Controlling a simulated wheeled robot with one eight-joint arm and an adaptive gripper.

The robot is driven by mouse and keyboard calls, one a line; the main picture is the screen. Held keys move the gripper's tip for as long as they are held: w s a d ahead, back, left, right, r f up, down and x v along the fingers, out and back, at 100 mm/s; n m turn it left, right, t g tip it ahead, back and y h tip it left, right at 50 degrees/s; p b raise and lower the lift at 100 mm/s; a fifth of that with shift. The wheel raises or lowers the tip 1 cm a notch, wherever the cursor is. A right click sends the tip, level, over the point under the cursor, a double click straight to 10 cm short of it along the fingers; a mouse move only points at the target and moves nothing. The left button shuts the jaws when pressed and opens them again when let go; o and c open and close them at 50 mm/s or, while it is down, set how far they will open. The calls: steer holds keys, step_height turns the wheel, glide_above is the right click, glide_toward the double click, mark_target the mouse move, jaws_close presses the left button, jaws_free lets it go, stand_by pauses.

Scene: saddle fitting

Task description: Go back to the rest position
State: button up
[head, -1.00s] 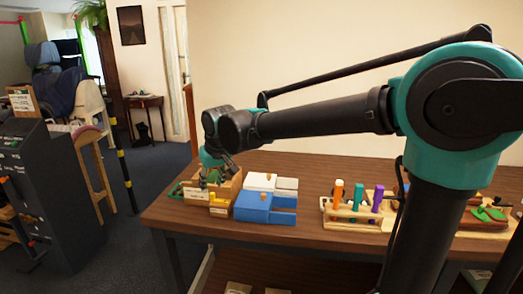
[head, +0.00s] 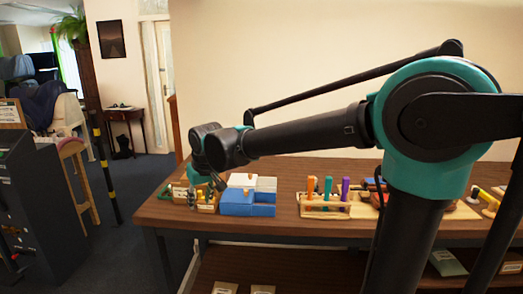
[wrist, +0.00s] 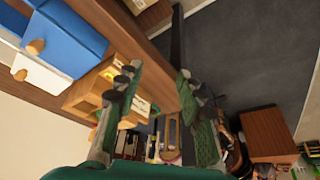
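My gripper (wrist: 155,84) shows in the wrist view with its two green fingers apart and nothing between them. In the head view my gripper (head: 214,183) is small and partly hidden by my wrist, at the left end of the wooden table (head: 285,175). It appears close to a small wooden box (head: 204,207) and the blue box (head: 240,208). In the wrist view the wooden box (wrist: 88,92) and the blue box (wrist: 75,25) lie to the left of the fingers. I cannot tell whether the gripper touches anything.
A white box (head: 265,183) stands behind the blue one. A wooden rack (head: 323,211) with orange, teal and purple handles stands to the right. A grey cabinet (head: 32,200) and a black-yellow post (head: 105,170) stand left; carpet (head: 145,180) lies between.

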steer(key=s+d+f+m+h, duration=0.15)
steer(key=d+f, duration=0.25)
steer(key=d, duration=0.6)
steer(key=s+d+f+m+t, duration=0.15)
steer(key=d+f, duration=0.25)
steer(key=d, duration=0.6)
steer(key=s+d+f+m+g, duration=0.15)
steer(key=d+f, duration=0.35)
steer(key=d, duration=0.5)
steer(key=s+d+f+m+h, duration=0.1)
steer(key=s+d+f+m, duration=0.2)
steer(key=s+d+f, duration=0.3)
steer(key=s+d, duration=0.2)
steer(key=s, duration=0.1)
steer(key=shift+d+t, duration=0.25)
steer(key=shift+t, duration=0.15)
